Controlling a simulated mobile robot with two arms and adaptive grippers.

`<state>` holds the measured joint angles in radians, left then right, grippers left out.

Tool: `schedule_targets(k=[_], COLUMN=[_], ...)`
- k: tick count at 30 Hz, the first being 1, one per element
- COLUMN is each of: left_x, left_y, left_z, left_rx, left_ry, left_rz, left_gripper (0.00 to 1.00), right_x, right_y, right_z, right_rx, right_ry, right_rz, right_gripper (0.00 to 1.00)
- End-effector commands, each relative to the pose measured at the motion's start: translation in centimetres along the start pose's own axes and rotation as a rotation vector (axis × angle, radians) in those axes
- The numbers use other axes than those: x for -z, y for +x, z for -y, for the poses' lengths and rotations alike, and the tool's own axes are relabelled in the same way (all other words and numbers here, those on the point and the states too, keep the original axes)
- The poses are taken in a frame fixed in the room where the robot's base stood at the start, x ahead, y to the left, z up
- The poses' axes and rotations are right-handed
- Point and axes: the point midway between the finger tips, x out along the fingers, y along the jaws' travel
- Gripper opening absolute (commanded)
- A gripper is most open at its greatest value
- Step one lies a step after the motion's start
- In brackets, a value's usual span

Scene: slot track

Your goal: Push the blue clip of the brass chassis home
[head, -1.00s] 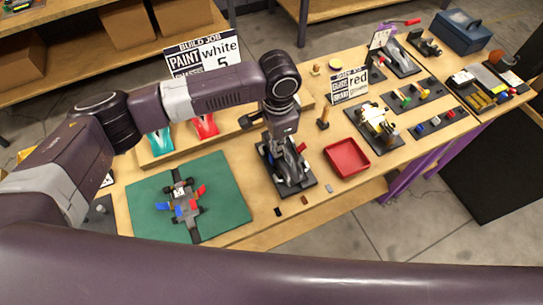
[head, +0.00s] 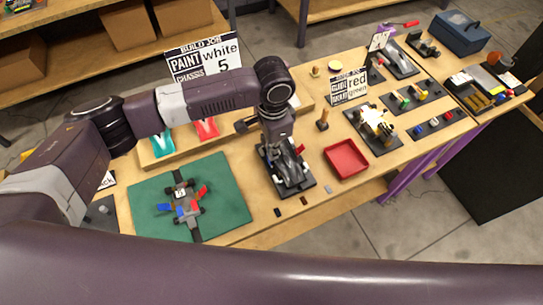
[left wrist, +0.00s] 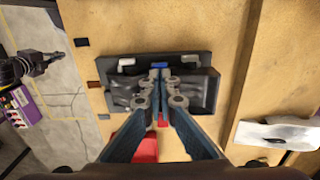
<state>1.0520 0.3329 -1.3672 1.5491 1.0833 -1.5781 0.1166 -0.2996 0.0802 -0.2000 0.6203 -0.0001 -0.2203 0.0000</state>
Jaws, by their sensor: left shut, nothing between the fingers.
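A chassis (head: 183,192) with dark wheels lies on the green mat (head: 232,196). A blue clip (head: 180,211) and red clips stick out from its sides; it looks greyish, not clearly brass. My left gripper (head: 281,156) is shut and empty, pointing down over a dark plate with a grey body (head: 289,168). In the left wrist view the fingertips (left wrist: 160,84) are over this plate, with a small blue part (left wrist: 159,65) just beyond them and a red bit (left wrist: 163,122) between the fingers. Contact cannot be told.
A red tray (head: 346,159) stands right of the grey body. Several small blocks lie at the table's front edge. Teal and red car bodies (head: 206,128) stand on a ledge behind the mat. Job signs (head: 203,58) stand upright. The mat around the chassis is clear.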

Motion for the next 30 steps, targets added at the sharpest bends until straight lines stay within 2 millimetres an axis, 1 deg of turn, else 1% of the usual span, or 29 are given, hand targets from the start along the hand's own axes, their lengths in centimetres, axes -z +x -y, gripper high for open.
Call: schedule_targets(k=[4, 18, 30], left_x=[-0.4, -0.5, -1.4], left_y=[-0.1, 0.0, 0.1], left_z=[0.0, 0.0, 0.0], left_rx=[0.001, 0.001, -0.001], left_ry=[0.0, 0.0, 0.0], left_rz=[0.0, 0.0, 0.0], left_gripper=[0.0, 0.0, 0.0], right_x=[0.0, 0.0, 0.1], right_y=[-0.5, -0.6, -1.3], right_z=[0.0, 0.1, 0.1], right_rx=[0.0, 0.001, 0.001], right_ry=[0.0, 0.0, 0.0], right_rz=[0.0, 0.0, 0.0], right_gripper=[0.0, 0.0, 0.0])
